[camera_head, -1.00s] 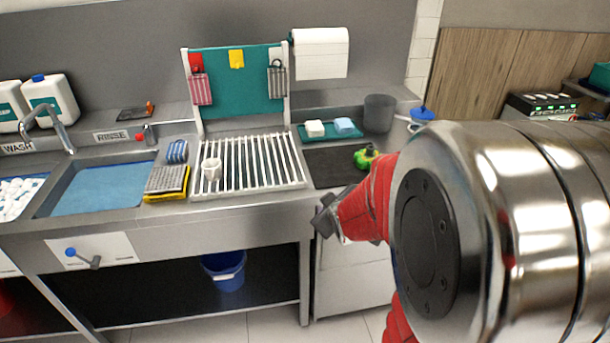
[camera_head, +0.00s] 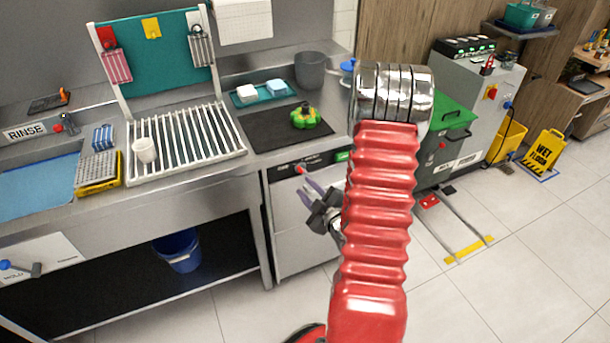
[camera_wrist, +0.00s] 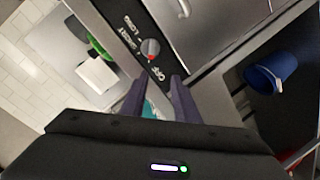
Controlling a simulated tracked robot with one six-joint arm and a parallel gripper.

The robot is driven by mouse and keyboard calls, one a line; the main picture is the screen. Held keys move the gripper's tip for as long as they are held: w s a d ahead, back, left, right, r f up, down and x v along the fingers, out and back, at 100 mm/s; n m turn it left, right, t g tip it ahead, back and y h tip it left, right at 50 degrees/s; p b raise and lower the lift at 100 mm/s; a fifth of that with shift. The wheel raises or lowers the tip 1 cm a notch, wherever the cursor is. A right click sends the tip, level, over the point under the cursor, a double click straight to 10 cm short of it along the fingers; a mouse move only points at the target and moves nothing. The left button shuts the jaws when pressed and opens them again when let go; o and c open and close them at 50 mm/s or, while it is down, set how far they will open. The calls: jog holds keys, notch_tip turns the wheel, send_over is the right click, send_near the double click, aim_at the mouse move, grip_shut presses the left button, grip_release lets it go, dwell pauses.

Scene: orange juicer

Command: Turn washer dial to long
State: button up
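The washer (camera_head: 307,233) is the steel-fronted unit under the counter in the head view. Its dial (camera_head: 301,169) shows small and red-tipped on the dark top panel. In the wrist view the dial (camera_wrist: 150,49) is a round grey knob with a red part on the side nearer the OFF label (camera_wrist: 154,72). The SHORT (camera_wrist: 131,40) and LONG (camera_wrist: 130,22) labels run along the panel. My gripper (camera_head: 308,189) is in front of the washer, just below the dial. Its two purple fingers (camera_wrist: 156,82) are apart and empty, close to the dial without visible contact.
A green object (camera_head: 305,117) sits on the dark mat (camera_head: 270,132) above the washer. A blue bucket (camera_head: 180,250) stands under the counter at left.

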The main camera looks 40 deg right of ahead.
aim_at(304, 174)
jog(key=s+d+f+t+h, duration=0.1)
jog(key=s+f+t, duration=0.1)
jog(key=s, duration=0.3)
jog(key=shift+s+d+f+m, duration=0.2)
jog(key=shift+s+f+m, duration=0.1)
jog(key=shift+s+f, duration=0.1)
jog(key=shift+w, duration=0.15)
jog(key=x, duration=1.3)
jog(key=shift+w+d+r, duration=0.15)
jog(key=shift+w+d, duration=0.05)
jog(key=shift+w, duration=0.05)
grip_shut()
